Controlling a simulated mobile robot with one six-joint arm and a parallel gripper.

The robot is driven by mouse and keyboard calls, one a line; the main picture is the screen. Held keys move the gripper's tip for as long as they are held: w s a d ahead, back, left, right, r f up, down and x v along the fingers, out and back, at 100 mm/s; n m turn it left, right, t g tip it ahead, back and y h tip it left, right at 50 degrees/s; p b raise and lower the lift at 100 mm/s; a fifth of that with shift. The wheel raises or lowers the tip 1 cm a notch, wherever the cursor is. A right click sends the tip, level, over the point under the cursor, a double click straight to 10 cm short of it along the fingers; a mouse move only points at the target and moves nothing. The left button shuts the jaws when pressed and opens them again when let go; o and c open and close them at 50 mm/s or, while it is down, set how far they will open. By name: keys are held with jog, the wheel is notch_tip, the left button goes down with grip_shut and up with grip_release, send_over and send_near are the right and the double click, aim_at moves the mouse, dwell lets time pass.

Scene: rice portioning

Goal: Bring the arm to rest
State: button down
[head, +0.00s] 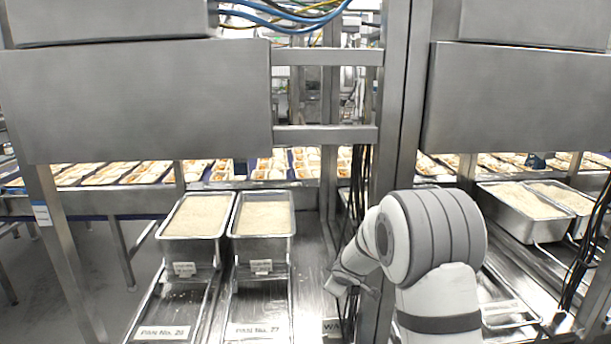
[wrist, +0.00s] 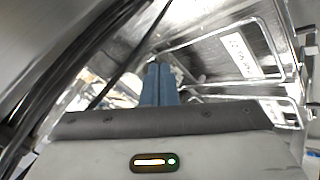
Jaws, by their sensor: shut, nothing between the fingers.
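My gripper (wrist: 158,82) shows in the wrist view as two blue fingers held together, with nothing between them. Behind the fingers is a shiny metal surface with a labelled rail frame at the right. In the head view my white and grey arm is folded at the right of centre. Its wrist end hangs low over the metal counter (head: 310,262), beside a steel post (head: 402,120). The fingertips are hard to make out there.
Two rice-filled pans (head: 196,216) (head: 263,216) stand on rails left of my arm. More rice pans (head: 520,212) stand at the right. Black cables (head: 357,190) hang close to my wrist. A conveyor of food trays (head: 120,173) runs behind. Steel boxes (head: 135,100) overhang the counter.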

jog(key=s+d+r+m+g+h+b, duration=0.1)
jog(key=s+d+r+m+h, duration=0.15)
jog(key=s+d+r, duration=0.4)
jog(key=s+d+r+m+g+h+b, duration=0.15)
jog(key=s+r+m, duration=0.25)
jog(key=s, duration=0.6)
jog(key=s+a+m+g+y+b, duration=0.1)
jog(key=s+m, duration=0.1)
jog(key=s, duration=1)
jog(key=s+a+f+m+g+y, duration=0.1)
jog(key=s+m+y, duration=0.1)
jog(key=s, duration=1)
jog(key=shift+f+m+b, duration=0.25)
jog(key=shift+m+b, duration=0.1)
jog(key=shift+m, duration=0.1)
